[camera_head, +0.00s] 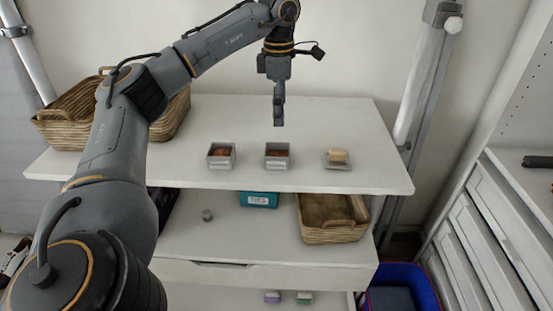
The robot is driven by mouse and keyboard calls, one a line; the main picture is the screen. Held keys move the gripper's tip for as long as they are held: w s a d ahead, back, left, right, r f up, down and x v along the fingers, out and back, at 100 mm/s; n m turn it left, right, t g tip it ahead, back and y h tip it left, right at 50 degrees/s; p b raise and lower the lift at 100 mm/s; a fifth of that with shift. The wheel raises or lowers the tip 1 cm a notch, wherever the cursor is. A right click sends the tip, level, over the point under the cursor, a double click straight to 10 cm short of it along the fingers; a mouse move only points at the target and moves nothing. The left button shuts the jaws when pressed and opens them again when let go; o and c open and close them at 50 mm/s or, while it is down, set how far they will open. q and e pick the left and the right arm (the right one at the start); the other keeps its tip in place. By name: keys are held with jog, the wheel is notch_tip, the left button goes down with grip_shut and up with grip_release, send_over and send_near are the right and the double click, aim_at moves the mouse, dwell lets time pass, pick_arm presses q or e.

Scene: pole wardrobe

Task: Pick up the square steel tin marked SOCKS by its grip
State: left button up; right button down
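Two square grey steel tins stand near the front of the top shelf: a left tin (221,156) and a middle tin (278,156), each with something brown inside. No SOCKS marking is readable on either, so I cannot tell which one is the SOCKS tin. My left gripper (279,115) points down behind and above the middle tin, apart from it. Its fingers are seen edge-on, so whether they are open or shut is unclear; nothing shows in them. My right gripper is out of view.
A small dish (338,165) with a cream block stands right of the tins. A wicker basket (73,117) is at the shelf's back left. Below are a teal box (259,200), apparently marked TIES, and another basket (332,236).

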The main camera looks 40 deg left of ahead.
pick_arm(q)
send_over(277, 150)
jog(key=s+d, duration=0.3)
jog(key=f, duration=0.8)
jog(key=shift+w+a+f, duration=0.1)
jog(key=shift+w+a, duration=0.1)
jog(key=shift+a, duration=0.05)
jog(key=shift+w+a+f+p, duration=0.1)
jog(key=shift+f+p, duration=0.35)
jog(key=shift+f, duration=0.9)
jog(key=shift+w+a+f+p, duration=0.1)
jog(key=shift+f+p, duration=0.3)
jog(key=shift+f, duration=0.9)
jog(key=c, duration=1.5)
jog(key=shift+r, duration=0.25)
